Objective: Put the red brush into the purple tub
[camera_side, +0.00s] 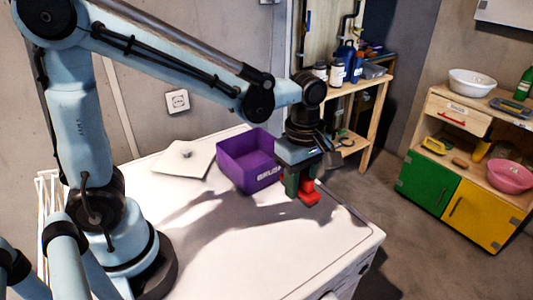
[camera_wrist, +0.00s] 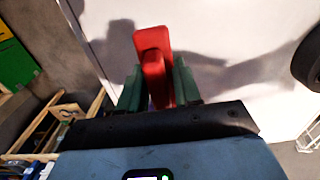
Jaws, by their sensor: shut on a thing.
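The red brush (camera_side: 308,195) is between the green fingers of my gripper (camera_side: 299,184), at the right part of the white worktop. My gripper is shut on it. In the wrist view the red brush (camera_wrist: 153,60) sticks out between the two fingertips of my gripper (camera_wrist: 157,85). I cannot tell whether the brush touches the worktop. The purple tub (camera_side: 247,162) stands upright on the worktop, just left of and behind my gripper. It has a white label on its front, and the part of its inside that shows looks empty. The tub is not clearly visible in the wrist view.
The white worktop (camera_side: 250,245) is clear in front. A pale flat square piece (camera_side: 184,159) lies left of the tub. A wooden shelf (camera_side: 365,105) with bottles stands behind. A cabinet (camera_side: 463,185) with green and yellow doors stands apart at the right.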

